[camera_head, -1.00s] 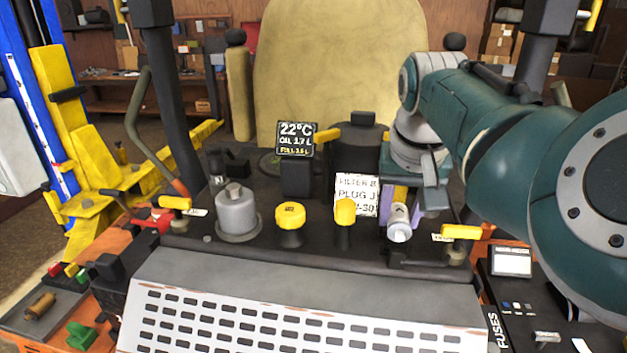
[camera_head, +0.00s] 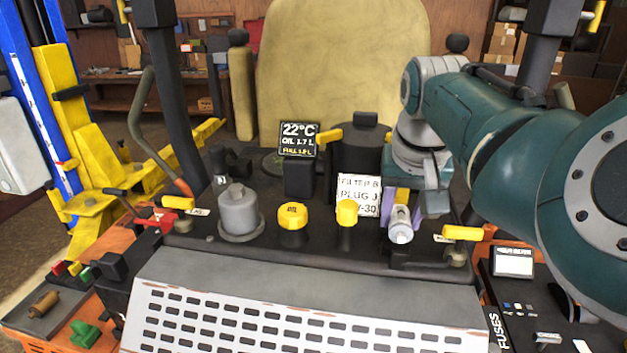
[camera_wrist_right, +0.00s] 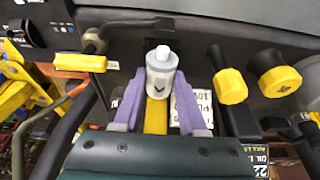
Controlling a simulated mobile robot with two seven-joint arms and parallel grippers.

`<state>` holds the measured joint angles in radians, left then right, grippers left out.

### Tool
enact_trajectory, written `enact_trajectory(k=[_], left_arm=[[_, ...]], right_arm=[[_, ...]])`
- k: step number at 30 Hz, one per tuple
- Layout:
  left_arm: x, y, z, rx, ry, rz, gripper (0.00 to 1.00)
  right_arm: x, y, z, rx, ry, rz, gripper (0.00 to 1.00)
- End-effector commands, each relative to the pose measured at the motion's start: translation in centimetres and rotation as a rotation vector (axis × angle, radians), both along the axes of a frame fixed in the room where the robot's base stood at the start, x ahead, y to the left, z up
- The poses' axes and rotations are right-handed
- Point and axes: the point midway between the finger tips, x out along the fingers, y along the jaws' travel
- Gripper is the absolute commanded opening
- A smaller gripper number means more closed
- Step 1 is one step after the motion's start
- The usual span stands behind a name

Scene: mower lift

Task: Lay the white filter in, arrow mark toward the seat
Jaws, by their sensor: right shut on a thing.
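The white filter (camera_head: 401,226) is a small pale cylinder with a narrower light cap, at the right part of the dark deck. It also shows in the right wrist view (camera_wrist_right: 161,74), with a dark V-shaped arrow mark whose tip points down the picture, toward my palm. My right gripper (camera_head: 402,208) is shut on the filter, its purple fingers on either side; they also show in the right wrist view (camera_wrist_right: 160,104). I cannot tell whether the filter touches the deck. The beige seat (camera_head: 340,70) stands behind the deck. My left gripper is not in view.
Two yellow caps (camera_head: 292,215) and (camera_head: 347,211) and a grey canister (camera_head: 238,211) stand left of the filter. A white sign (camera_head: 358,194) is close behind. A yellow-handled lever (camera_head: 462,233) is just right of it. A slotted grey panel (camera_head: 300,318) lies in front.

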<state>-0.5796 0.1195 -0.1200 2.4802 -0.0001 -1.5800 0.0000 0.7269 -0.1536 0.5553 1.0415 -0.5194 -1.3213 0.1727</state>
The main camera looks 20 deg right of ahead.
Motion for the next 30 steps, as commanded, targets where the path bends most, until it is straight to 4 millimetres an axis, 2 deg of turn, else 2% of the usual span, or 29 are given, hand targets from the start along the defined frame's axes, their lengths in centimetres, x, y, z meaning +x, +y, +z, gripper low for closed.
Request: enact_trajectory(k=[17,18,26,30], left_arm=[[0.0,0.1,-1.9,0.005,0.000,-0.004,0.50],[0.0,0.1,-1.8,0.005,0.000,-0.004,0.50],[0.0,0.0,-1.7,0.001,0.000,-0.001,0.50],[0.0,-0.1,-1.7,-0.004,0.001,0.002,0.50]], right_arm=[[0.0,-0.1,-2.5,-0.001,0.000,0.000,0.00],[0.0,0.0,-2.3,0.000,0.000,0.000,0.45],[0.0,-0.1,-2.3,0.000,0.000,0.000,0.74],[0.0,-0.1,-2.3,0.000,0.000,0.000,0.76]])
